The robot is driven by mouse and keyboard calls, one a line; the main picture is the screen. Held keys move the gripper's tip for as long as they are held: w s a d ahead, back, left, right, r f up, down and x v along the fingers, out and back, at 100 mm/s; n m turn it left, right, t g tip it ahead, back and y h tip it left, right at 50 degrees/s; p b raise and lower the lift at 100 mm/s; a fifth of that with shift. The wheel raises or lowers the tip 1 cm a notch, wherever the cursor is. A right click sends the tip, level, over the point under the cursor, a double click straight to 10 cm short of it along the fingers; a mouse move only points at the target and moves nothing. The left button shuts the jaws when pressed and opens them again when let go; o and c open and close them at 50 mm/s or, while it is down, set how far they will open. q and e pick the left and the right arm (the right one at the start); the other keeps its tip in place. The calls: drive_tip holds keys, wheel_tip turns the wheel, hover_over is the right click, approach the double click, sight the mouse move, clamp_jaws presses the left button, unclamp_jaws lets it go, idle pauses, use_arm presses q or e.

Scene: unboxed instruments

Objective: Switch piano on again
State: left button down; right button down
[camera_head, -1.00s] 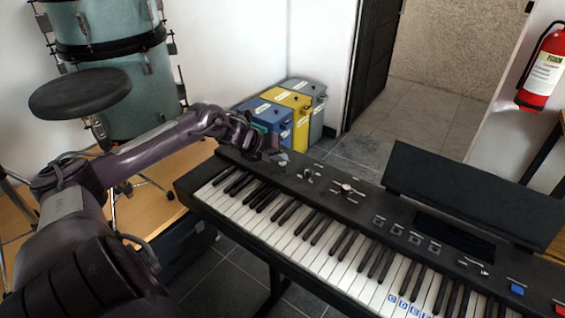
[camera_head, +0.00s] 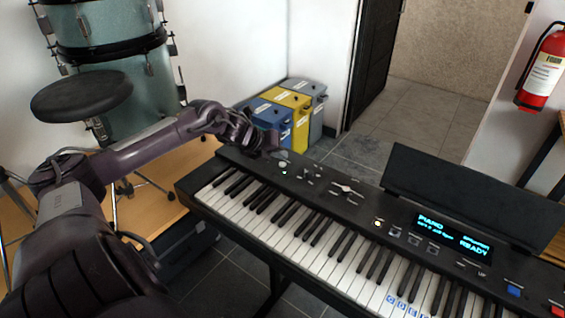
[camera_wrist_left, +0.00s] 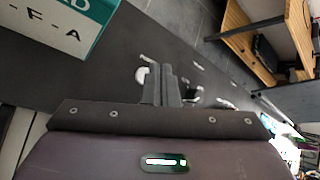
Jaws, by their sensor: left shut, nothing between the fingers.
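The black digital piano (camera_head: 330,200) stands across the front, keys facing me. Its display (camera_head: 449,236) is lit and reads PIANO and READY. A round button (camera_head: 377,223) left of the display glows white. At the panel's left end is a pale round knob (camera_head: 283,164) with a small light below it. My left gripper (camera_head: 268,143) is over the panel's far left corner, beside this knob. In the left wrist view my fingers (camera_wrist_left: 168,84) are together and empty, with a pale control (camera_wrist_left: 142,76) just left of them. Whether they touch the panel cannot be told. My right gripper is out of view.
Blue, yellow and grey bins (camera_head: 291,108) stand behind the piano's left end. Teal drums and a black stool (camera_head: 82,95) are at the left. A black music stand panel (camera_head: 470,190) rises at the piano's back right. A fire extinguisher (camera_head: 541,70) hangs at the right.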

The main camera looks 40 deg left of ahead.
use_arm(q)
drive_tip(key=shift+r+p, duration=1.75)
drive_tip(key=shift+r, duration=1.05)
